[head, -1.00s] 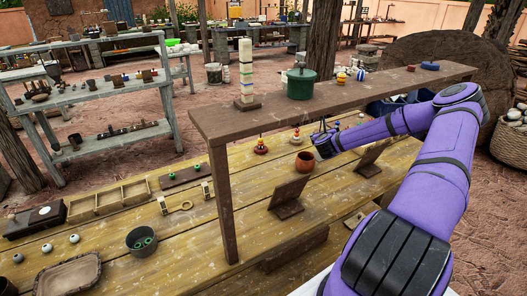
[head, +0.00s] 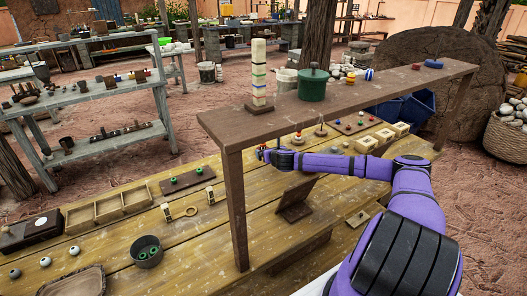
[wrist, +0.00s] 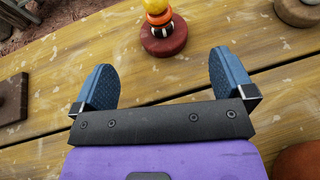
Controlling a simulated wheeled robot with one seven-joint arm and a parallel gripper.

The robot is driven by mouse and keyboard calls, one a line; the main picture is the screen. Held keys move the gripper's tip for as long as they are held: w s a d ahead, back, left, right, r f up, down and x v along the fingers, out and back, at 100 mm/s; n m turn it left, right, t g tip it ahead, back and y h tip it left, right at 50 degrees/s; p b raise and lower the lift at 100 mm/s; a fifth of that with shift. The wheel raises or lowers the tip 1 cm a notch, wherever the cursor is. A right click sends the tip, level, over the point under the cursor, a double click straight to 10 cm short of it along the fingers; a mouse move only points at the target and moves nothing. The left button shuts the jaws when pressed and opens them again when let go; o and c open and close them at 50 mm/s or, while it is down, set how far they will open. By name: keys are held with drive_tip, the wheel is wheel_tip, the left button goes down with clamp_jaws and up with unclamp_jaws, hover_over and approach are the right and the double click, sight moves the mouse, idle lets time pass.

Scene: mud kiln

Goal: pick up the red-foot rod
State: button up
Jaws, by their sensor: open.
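The red-foot rod (wrist: 163,38) stands on the plank table in the wrist view, with a dark red round foot and black-and-white, orange and yellow rings stacked on it. Its top is cut off by the picture edge. My gripper (wrist: 165,78) is open and empty. The rod stands just beyond the fingertips, roughly in line with the gap between them, and they do not touch it. In the head view my gripper (head: 263,154) is low over the table, left of the shelf's middle, and largely hides the rod.
A brown-footed piece (wrist: 297,12) stands at the wrist view's upper right. A terracotta pot (wrist: 297,161) is close at lower right, and a dark board (wrist: 11,99) lies at left.

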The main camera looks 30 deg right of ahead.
sight(264, 147)
drive_tip(key=x, duration=0.4)
drive_tip(key=shift+d+r+x, duration=0.1)
drive_tip(key=shift+r+x, duration=0.05)
drive_tip(key=shift+x, duration=1.15)
drive_tip(key=shift+d+r+x, duration=0.1)
drive_tip(key=shift+r+x, duration=0.1)
drive_tip(key=shift+x, duration=1.1)
drive_tip(key=shift+w, duration=0.1)
clamp_jaws()
